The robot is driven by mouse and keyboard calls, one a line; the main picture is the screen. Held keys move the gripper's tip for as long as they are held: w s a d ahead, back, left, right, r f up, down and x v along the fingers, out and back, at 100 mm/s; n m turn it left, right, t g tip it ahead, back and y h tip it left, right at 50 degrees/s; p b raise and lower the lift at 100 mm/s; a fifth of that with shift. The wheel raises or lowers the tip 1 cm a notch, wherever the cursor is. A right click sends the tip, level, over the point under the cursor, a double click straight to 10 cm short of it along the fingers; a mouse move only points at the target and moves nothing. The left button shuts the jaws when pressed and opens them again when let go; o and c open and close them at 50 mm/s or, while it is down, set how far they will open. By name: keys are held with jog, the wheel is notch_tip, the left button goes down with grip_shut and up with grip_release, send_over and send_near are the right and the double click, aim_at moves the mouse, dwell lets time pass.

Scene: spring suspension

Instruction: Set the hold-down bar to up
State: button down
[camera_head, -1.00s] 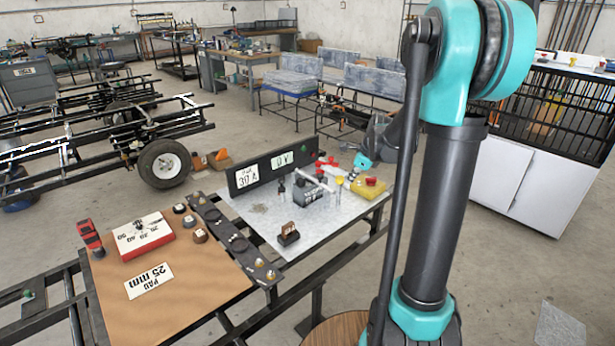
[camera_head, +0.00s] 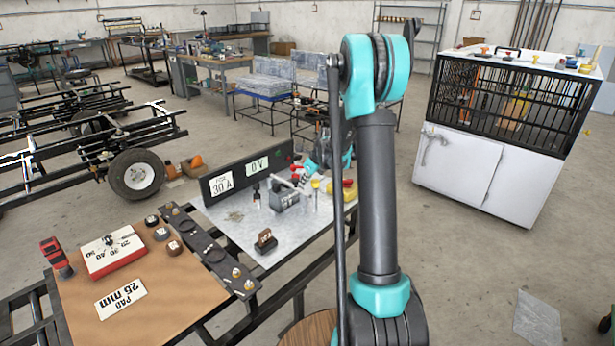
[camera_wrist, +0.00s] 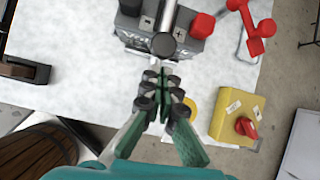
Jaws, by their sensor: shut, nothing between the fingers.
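The hold-down bar (camera_wrist: 165,18) shows in the wrist view as a light grey rod with a round end, seen nearly end-on over the battery. The battery (camera_wrist: 192,48) is a dark grey block with a plus mark and a red terminal cap; it also stands on the bench in the head view (camera_head: 286,196). My gripper (camera_wrist: 164,78) is shut and empty. In the picture its fingertips lie just below the bar's round end; whether they touch it I cannot tell. In the head view my arm partly hides the gripper area.
A yellow box (camera_wrist: 229,115) with a red knob sits right of my gripper. A red clamp (camera_wrist: 253,22) lies beyond it. A dark block (camera_wrist: 20,72) is at left. In the head view a black panel (camera_head: 222,184) with white labels stands behind the battery.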

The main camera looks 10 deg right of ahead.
jog(key=shift+x, duration=0.85)
jog(key=shift+r, duration=0.1)
